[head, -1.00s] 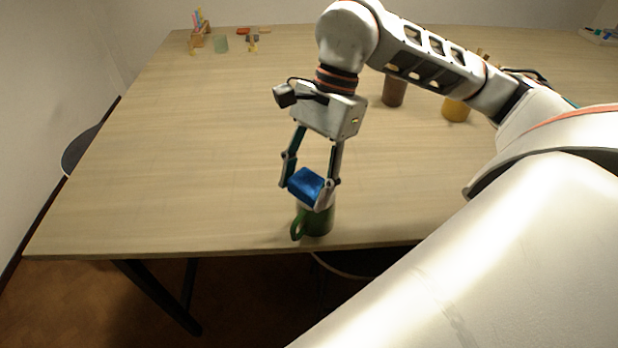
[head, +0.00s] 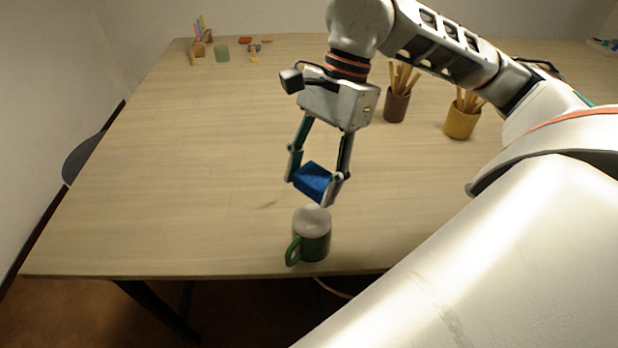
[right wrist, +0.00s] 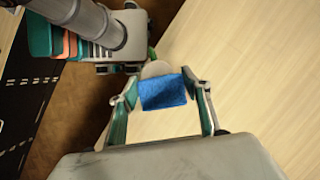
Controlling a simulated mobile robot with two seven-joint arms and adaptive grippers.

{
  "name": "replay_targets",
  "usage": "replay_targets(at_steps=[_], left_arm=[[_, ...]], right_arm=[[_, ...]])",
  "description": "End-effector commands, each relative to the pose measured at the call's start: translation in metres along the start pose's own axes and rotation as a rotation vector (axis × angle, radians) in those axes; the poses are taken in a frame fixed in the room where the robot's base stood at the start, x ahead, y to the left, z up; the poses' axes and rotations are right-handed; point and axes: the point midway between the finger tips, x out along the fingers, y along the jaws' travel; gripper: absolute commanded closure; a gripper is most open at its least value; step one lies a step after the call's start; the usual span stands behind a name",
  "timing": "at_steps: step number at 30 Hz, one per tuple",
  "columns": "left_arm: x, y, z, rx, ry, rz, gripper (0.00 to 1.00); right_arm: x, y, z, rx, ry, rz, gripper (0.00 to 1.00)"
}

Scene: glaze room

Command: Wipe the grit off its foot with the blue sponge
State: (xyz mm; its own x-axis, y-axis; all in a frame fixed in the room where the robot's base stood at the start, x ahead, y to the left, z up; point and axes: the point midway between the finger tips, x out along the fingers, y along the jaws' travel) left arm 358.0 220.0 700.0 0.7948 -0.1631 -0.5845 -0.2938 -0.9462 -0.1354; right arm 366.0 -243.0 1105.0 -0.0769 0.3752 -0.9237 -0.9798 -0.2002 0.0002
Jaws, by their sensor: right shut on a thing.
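A green mug (head: 318,243) stands near the front edge of the table, its handle toward the front left. Its pale round end faces up, so it looks upside down. I cannot make out grit on it. My right gripper (head: 315,182) is shut on the blue sponge (head: 313,184) and holds it above and just behind the mug, apart from it. In the right wrist view the sponge (right wrist: 162,92) sits between the fingers and partly covers the pale end of the mug (right wrist: 156,69). My left gripper is not in view.
A brown cup (head: 396,106) and a yellow cup (head: 461,124), both with wooden tools, stand to the right behind my arm. A faint dark smudge lies left of the sponge. The table's left and middle are clear.

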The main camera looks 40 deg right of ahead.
Motion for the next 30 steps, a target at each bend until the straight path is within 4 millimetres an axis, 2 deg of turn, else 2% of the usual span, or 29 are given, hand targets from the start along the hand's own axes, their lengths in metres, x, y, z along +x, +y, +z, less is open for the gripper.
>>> replay_targets(at_steps=[3, 9, 30], left_arm=[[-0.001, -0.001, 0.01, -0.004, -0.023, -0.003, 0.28], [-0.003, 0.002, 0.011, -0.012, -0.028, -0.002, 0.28], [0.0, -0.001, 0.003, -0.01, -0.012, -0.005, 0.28]], right_arm=[[-0.011, 0.004, 0.005, 0.003, 0.0, -0.004, 0.72], [-0.023, 0.009, 0.01, 0.009, 0.0, -0.004, 0.72], [-0.024, 0.01, 0.011, 0.01, 0.0, -0.004, 0.72]])
